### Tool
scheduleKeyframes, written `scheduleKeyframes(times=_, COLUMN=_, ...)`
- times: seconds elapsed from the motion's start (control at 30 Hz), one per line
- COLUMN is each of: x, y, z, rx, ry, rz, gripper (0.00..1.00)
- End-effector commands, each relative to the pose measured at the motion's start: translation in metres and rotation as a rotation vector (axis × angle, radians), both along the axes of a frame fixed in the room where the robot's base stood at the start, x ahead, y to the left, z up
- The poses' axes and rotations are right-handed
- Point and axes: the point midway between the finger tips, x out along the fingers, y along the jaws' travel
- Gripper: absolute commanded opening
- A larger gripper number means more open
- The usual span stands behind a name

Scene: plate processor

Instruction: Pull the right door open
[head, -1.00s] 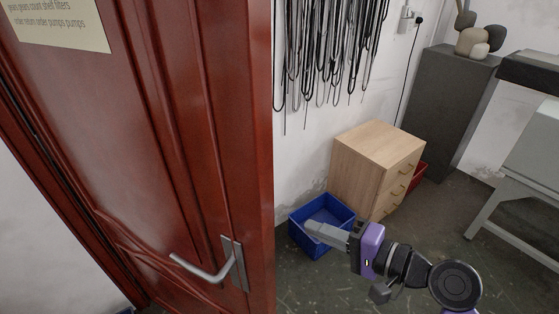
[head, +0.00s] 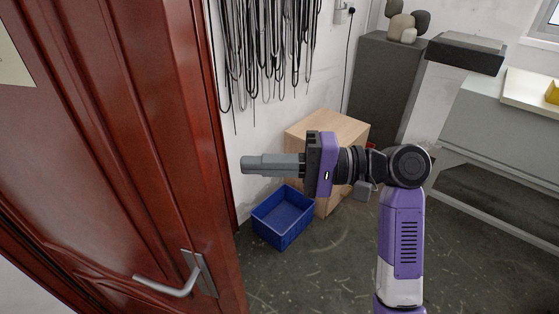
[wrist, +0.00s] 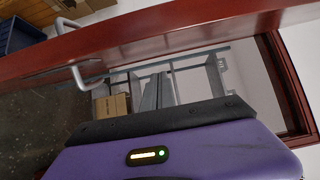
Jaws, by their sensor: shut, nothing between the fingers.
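The red panelled door (head: 100,130) fills the left of the head view. Its silver lever handle (head: 175,287) is low on it, near the free edge. In the wrist view the door (wrist: 130,45) is seen edge-on, standing away from its red frame (wrist: 287,85), with a gap between them. Lever handles show on both its sides, one of them the near lever (wrist: 88,78). My gripper (head: 245,165) is shut and empty, pointing left. In the head view it is right of the door's edge and above the handle's height in the picture, apart from the handle.
A blue bin (head: 284,217) and a wooden drawer cabinet (head: 325,128) stand behind my arm. Black cables (head: 265,45) hang on the wall. A grey cabinet (head: 385,85) and workbench (head: 500,150) are at right. Cardboard boxes (wrist: 112,105) show beyond the door.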

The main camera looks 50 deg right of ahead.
Motion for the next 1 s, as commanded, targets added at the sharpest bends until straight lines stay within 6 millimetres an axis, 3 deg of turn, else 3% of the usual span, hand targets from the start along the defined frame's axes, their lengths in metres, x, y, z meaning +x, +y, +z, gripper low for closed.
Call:
scheduleKeyframes(times=0.17, x=0.027, y=0.024, z=0.001, rx=0.0, ry=0.001, rz=0.005, gripper=0.0)
scheduleKeyframes(times=0.4, x=0.015, y=0.051, z=0.001, rx=-0.001, ry=0.002, rz=0.001, gripper=0.0)
scheduleKeyframes(times=1.0, x=0.012, y=0.061, z=0.0, rx=-0.001, ry=-0.001, rz=0.001, gripper=0.0)
